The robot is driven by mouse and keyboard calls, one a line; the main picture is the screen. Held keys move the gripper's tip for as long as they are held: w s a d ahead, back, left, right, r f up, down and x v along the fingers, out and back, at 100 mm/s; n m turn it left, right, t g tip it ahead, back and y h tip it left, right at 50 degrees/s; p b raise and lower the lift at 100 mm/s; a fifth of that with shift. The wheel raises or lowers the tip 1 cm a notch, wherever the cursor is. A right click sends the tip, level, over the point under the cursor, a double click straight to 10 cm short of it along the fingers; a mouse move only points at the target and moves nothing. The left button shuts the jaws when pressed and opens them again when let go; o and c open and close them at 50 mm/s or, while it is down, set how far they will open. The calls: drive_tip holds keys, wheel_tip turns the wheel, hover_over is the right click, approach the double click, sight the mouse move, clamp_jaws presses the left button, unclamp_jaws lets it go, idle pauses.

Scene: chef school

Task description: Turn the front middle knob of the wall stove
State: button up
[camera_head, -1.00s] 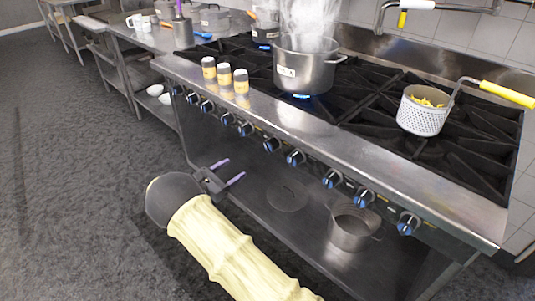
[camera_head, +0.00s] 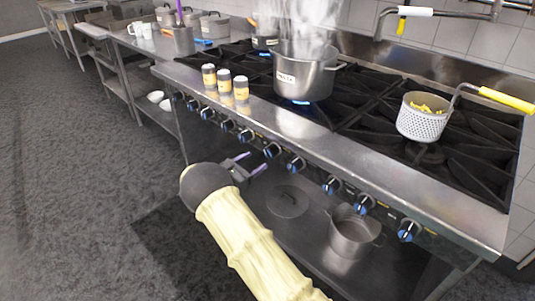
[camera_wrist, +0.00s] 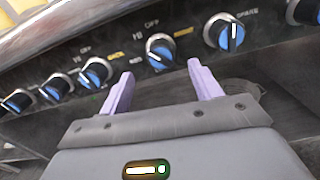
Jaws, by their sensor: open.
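The wall stove (camera_head: 330,160) has a row of dark knobs with blue faces along its sloping front panel. A knob near the middle of the row (camera_head: 272,150) sits just beyond my gripper (camera_head: 252,162) in the head view. In the wrist view, one knob (camera_wrist: 160,52) shows between and ahead of the two purple fingers of my gripper (camera_wrist: 160,70). The fingers are apart, with nothing between them, and appear short of the knob. A neighbouring knob (camera_wrist: 232,33) is to the right, and several more are to the left.
A steaming pot (camera_head: 303,75) stands on a lit burner. Several spice jars (camera_head: 225,80) stand on the stove's front ledge. A perforated basket (camera_head: 421,120) with a yellow handle sits on the right burners. A metal pot (camera_head: 352,235) is on the lower shelf. Open floor lies left.

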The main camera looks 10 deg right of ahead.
sight(267, 154)
drive_tip(key=x, duration=0.7)
drive_tip(key=shift+w+d, duration=0.2)
drive_tip(key=shift+d, duration=0.05)
drive_tip(key=c, duration=1)
drive_tip(key=shift+o, duration=0.2)
drive_tip(key=shift+b, duration=0.4)
drive_tip(key=m+b, duration=0.3)
drive_tip(key=m, duration=0.1)
drive_tip(key=shift+f, duration=0.25)
drive_tip(key=shift+s+r+m+b, duration=0.1)
drive_tip(key=shift+m+b, duration=1.8)
drive_tip(key=shift+m, duration=0.1)
drive_tip(key=o, duration=1)
drive_tip(key=shift+d, duration=0.1)
drive_tip(key=shift+c, duration=0.2)
